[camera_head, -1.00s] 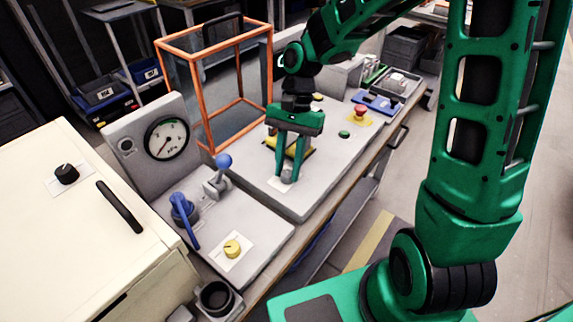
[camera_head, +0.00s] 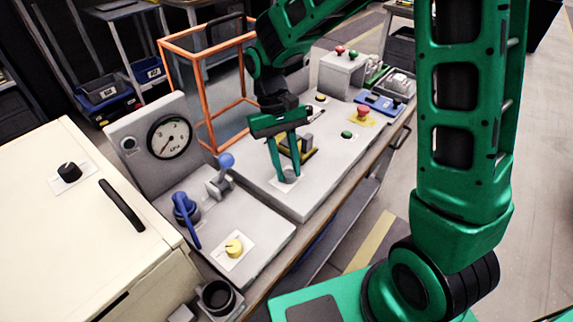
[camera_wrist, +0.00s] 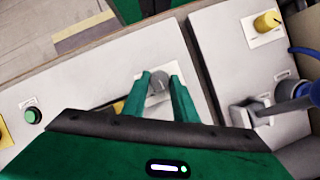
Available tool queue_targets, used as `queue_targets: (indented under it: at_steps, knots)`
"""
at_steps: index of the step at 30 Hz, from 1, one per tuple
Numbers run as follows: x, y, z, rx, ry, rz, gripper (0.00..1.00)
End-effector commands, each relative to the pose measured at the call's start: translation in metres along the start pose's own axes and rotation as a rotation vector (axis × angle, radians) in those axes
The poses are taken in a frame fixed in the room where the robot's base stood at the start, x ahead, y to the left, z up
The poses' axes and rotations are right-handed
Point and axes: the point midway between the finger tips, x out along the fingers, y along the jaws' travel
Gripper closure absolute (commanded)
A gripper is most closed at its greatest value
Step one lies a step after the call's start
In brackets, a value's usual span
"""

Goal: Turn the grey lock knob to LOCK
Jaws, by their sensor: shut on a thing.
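The grey lock knob (camera_wrist: 158,82) sits on a small white label plate on the grey console (camera_head: 318,195). My gripper (camera_head: 288,177) points down at it, and its green fingers stand on either side of the knob, shut on it. In the wrist view my gripper (camera_wrist: 158,86) has a finger on each side of the knob, and its pointer line is hard to make out. The lettering on the label plate is too small to read.
A yellow-and-black part (camera_head: 300,150) lies just behind the fingers. The orange frame (camera_head: 206,105) stands at the back left. A green button (camera_head: 347,134), a red emergency button (camera_head: 362,110), a blue lever (camera_head: 226,160), a blue handle (camera_head: 185,210) and a yellow knob (camera_head: 234,246) are around.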

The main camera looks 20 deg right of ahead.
Motion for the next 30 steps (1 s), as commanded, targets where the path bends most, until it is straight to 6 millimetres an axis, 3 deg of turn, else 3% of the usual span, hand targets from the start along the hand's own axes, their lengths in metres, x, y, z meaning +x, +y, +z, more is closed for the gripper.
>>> queue_targets:
  at_steps: [18,30]
  knots:
    - [-0.0015,-0.0048,-0.0003,-0.492,0.035,0.206,0.97]
    - [-0.0015,-0.0046,0.0,-0.636,0.044,0.267,0.97]
